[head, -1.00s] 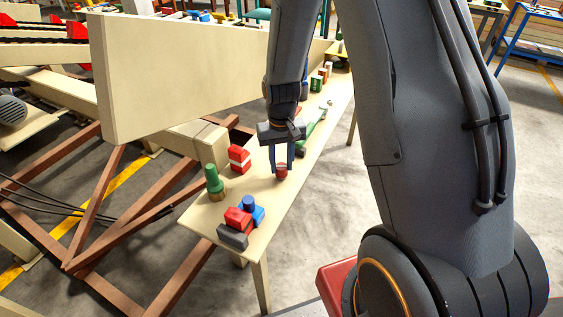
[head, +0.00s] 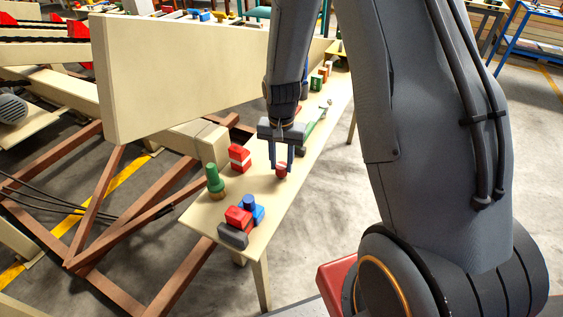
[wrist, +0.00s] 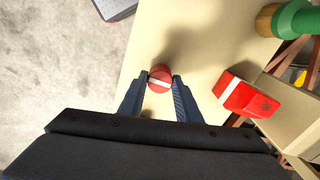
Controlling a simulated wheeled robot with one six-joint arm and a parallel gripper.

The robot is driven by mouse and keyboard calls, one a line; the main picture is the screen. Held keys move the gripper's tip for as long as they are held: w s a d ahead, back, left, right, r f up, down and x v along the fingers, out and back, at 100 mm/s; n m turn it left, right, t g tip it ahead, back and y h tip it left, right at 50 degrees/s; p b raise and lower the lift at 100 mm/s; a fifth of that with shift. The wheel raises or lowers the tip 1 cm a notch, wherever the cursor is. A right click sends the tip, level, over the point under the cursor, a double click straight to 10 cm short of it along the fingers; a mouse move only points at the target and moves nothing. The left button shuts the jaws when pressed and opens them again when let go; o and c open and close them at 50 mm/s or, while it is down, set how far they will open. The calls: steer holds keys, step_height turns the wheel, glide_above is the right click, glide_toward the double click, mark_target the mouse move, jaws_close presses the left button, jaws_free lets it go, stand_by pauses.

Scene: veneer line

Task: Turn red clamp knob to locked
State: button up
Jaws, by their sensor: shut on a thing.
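The red clamp knob (head: 281,170) is a small round red piece with a white stripe on top, on the cream bench. In the wrist view the knob (wrist: 160,77) sits between the fingertips, its stripe running nearly level across the picture, tilted slightly. My gripper (head: 282,165) points down from above, its two blue-grey fingers closed on the knob's sides. The gripper (wrist: 159,82) also shows at the middle of the wrist view. The knob's base is mostly hidden by its top and the fingers.
A red block with a white band (head: 239,158) stands left of the knob. A green bottle-shaped piece (head: 214,181) and a cluster of red, blue and grey blocks (head: 238,217) are nearer the bench end. A green tool (head: 312,130) lies behind. The bench edge is close on the right.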

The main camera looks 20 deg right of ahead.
mark_target(282, 165)
steer(key=o, duration=1.1)
steer(key=shift+c, duration=0.2)
steer(key=shift+r, duration=0.1)
steer(key=shift+r+b, duration=0.9)
steer(key=shift+r, duration=2.95)
steer(key=shift+s, duration=0.1)
steer(key=s+r+n, duration=0.3)
steer(key=s, duration=0.4)
steer(key=s+r+n+t, duration=0.1)
steer(key=s+r+n, duration=0.2)
steer(key=s, duration=0.5)
steer(key=shift+a+n, duration=0.3)
steer(key=shift+a, duration=0.1)
